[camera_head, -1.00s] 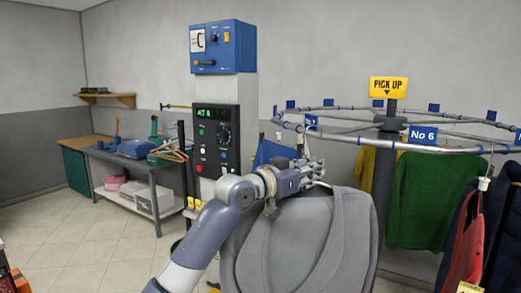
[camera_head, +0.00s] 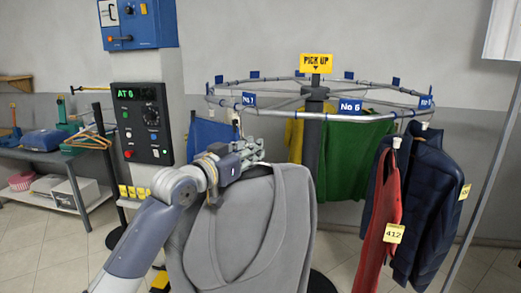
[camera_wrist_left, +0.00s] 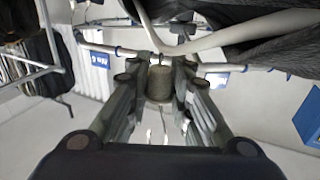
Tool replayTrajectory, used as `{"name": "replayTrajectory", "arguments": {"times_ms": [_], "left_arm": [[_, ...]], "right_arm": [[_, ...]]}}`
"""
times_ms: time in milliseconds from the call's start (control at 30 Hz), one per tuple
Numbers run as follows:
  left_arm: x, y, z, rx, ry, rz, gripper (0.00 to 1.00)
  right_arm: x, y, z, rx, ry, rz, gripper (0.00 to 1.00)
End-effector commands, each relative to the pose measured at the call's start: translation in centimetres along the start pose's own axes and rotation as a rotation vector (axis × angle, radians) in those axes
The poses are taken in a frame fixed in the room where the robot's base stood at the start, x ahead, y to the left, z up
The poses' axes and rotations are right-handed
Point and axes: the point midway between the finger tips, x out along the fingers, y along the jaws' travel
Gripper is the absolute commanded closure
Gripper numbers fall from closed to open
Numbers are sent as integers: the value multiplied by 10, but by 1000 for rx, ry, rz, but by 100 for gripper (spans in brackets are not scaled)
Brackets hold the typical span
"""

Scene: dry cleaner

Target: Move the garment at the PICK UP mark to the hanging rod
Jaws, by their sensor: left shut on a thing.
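My left gripper (camera_head: 252,152) is shut at the top of a grey garment (camera_head: 285,225), which hangs below it in front of the conveyor. The yellow PICK UP sign (camera_head: 316,64) stands on the post of the round conveyor rail (camera_head: 385,117). I cannot make out the hanging rod for certain; a slanted grey pole (camera_head: 487,150) stands at the right edge. My right gripper is not in view.
A red garment (camera_head: 383,215) tagged 412 and a navy jacket (camera_head: 430,195) hang at the conveyor's right side; a green one (camera_head: 350,165) hangs behind. A control panel (camera_head: 143,120) stands left of my arm. A workbench (camera_head: 45,160) is at far left.

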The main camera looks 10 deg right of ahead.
Motion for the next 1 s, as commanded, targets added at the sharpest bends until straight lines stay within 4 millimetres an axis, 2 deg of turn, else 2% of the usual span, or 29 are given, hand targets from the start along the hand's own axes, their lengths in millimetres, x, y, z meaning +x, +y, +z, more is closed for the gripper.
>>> {"name": "replayTrajectory", "arguments": {"times_ms": [1000], "left_arm": [[-138, -56, 2, 2, 5, -2, 100]], "right_arm": [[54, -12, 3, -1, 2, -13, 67]]}}
